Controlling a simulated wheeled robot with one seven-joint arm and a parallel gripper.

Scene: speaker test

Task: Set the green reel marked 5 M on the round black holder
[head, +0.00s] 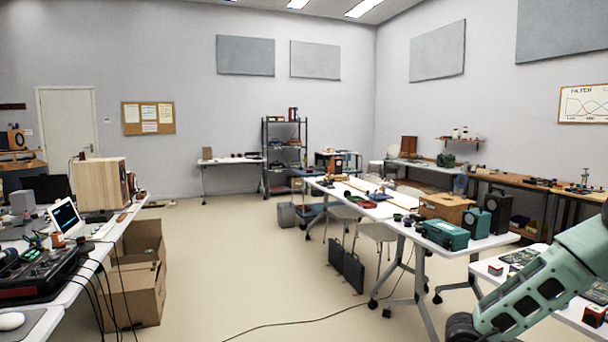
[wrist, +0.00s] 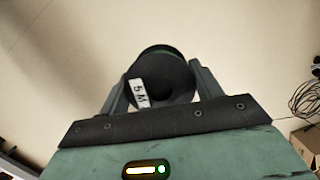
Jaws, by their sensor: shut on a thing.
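The reel (wrist: 165,76) is in the wrist view, dark-faced with a little green at its rim. A white label on it reads 5 M. My gripper (wrist: 158,84) is shut on this reel, one finger on each side of it. Only pale floor shows behind the reel, and nothing is seen touching it from below. In the head view my green arm is at the lower right, and the reel cannot be made out there. I cannot pick out the round black holder for certain in either view.
A white table (head: 465,250) in the head view bears a green case (head: 442,235), a dark speaker (head: 497,212) and small parts. My arm is close to a nearer table at right. A left bench holds a laptop (head: 66,216). Cardboard boxes (head: 133,290) stand beside it. The middle floor is mostly clear.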

